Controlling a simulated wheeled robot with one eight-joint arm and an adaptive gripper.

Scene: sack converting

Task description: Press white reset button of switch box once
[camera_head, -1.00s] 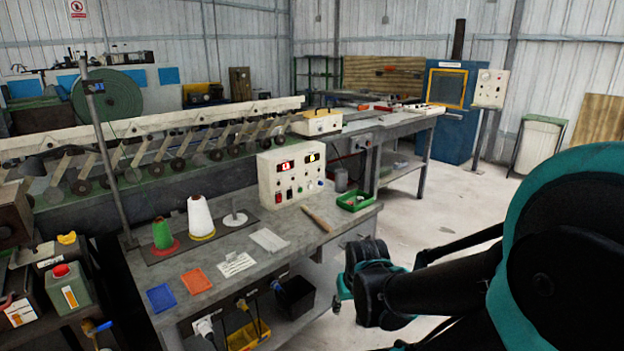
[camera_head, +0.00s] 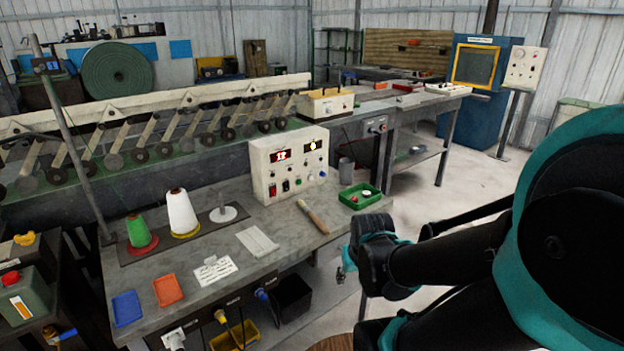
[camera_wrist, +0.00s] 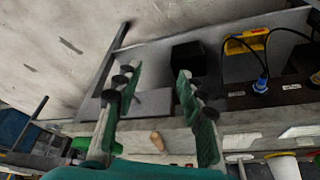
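The switch box (camera_head: 262,178) is a white control box at the back of the grey workbench. My gripper, at the end of my arm in the right of the head view, is low in front of the bench and well apart from the box. In the wrist view my gripper (camera_wrist: 159,76) has its two green-padded fingers spread wide with nothing between them. The switch box is not clearly visible there.
On the workbench (camera_head: 205,255) are a wooden-handled tool (camera_head: 313,217), a green tray (camera_head: 360,197), white papers, thread cones (camera_head: 181,212) and blue and orange trays. A black bin (camera_head: 292,298) and yellow bin (camera_head: 235,338) stand below. Open floor lies to the right.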

